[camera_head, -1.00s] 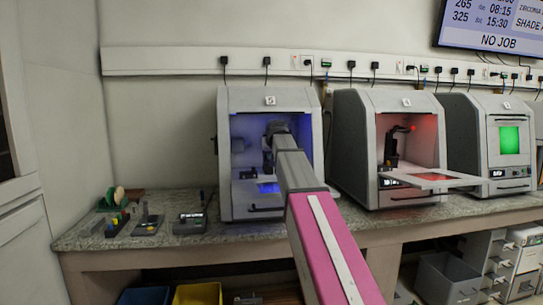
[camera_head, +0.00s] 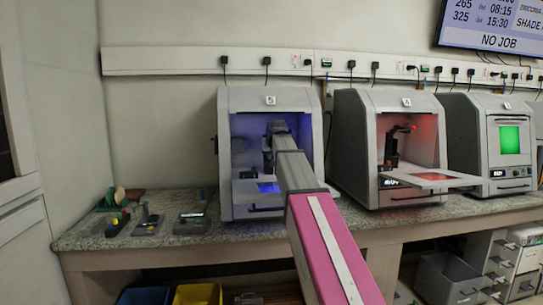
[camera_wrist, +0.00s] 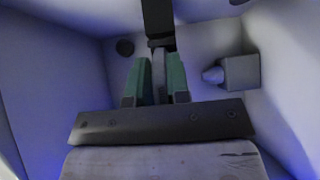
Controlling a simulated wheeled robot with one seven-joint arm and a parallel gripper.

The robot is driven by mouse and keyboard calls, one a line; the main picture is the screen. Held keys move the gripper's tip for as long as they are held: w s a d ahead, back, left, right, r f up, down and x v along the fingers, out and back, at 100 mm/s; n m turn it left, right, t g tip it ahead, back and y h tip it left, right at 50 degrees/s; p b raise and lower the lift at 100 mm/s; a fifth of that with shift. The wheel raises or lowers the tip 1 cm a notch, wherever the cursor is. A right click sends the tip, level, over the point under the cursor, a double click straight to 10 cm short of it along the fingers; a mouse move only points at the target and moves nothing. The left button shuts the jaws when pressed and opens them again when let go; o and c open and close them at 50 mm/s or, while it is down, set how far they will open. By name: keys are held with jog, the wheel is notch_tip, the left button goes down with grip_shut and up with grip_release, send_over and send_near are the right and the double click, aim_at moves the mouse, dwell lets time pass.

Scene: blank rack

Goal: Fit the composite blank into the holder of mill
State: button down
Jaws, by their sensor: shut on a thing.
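The mill marked 5 (camera_head: 228,125) stands open at the left, its chamber lit blue. My arm reaches into it, and the arm hides most of my gripper in the head view. In the wrist view my gripper (camera_wrist: 157,68) has two green-sided fingers shut on a narrow grey piece, which looks like the composite blank (camera_wrist: 158,75). A dark upright part (camera_wrist: 158,18), seemingly the mill's holder, comes down from the top and meets or overlaps the far end of the blank. I cannot tell whether the blank is seated in it.
A grey block with a blunt nose (camera_wrist: 238,72) juts from the chamber's right wall. Chamber walls are close on both sides. Another mill (camera_head: 350,150), lit red, stands open with its tray out. Small racks and devices (camera_head: 147,222) stand on the bench at left.

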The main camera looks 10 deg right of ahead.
jog(key=shift+w+f, duration=0.2)
jog(key=shift+w, duration=0.5)
jog(key=shift+w+f, duration=0.2)
jog(key=shift+w, duration=0.5)
jog(key=c, duration=1)
grip_release()
jog(key=shift+s, duration=0.15)
jog(key=v, duration=1)
jog(key=shift+s+r, duration=0.2)
jog(key=shift+r, duration=0.1)
